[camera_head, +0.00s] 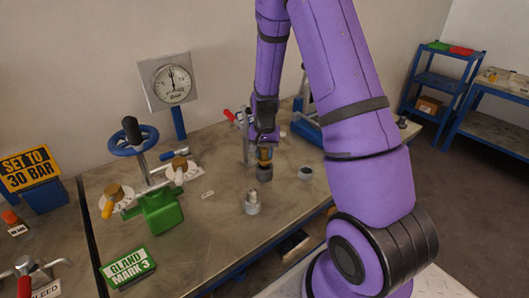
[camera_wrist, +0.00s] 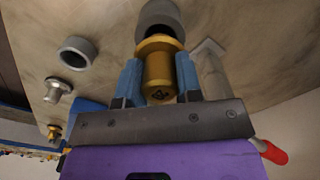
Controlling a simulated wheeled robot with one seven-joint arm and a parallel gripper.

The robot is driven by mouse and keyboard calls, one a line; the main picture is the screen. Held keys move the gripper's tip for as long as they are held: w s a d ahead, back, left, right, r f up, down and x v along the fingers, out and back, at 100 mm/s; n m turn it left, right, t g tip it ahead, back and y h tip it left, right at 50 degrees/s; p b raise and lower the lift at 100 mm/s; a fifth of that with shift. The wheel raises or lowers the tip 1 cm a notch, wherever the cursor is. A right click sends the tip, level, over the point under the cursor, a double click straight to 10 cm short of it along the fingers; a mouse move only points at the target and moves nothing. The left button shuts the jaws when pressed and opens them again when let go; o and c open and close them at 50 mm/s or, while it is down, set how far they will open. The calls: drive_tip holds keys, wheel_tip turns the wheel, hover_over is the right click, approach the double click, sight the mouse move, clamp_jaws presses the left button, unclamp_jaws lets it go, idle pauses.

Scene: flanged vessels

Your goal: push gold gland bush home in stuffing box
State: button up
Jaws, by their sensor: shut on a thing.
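The gold gland bush (camera_wrist: 158,72) is between the two blue fingers of my gripper (camera_wrist: 158,62) in the wrist view, and the fingers are shut on it. Its wider flanged end points toward a grey round stuffing box (camera_wrist: 160,14). In the head view my gripper (camera_head: 264,143) points down, with the gold bush (camera_head: 265,155) below it and directly above the dark grey stuffing box (camera_head: 264,173) on the bench. The bush and box meet or overlap in both views. I cannot tell whether any of the bush is inside the bore.
A silver fitting (camera_head: 252,203) and an open grey ring (camera_head: 305,173) stand close by on the bench. A red-handled clamp (camera_head: 242,125) is just behind my gripper.

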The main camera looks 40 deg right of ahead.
sight(264, 148)
drive_tip(key=shift+f, duration=1.45)
drive_tip(key=o, duration=1.1)
wheel_tip(264, 148, up, 11)
drive_tip(key=shift+f, duration=0.1)
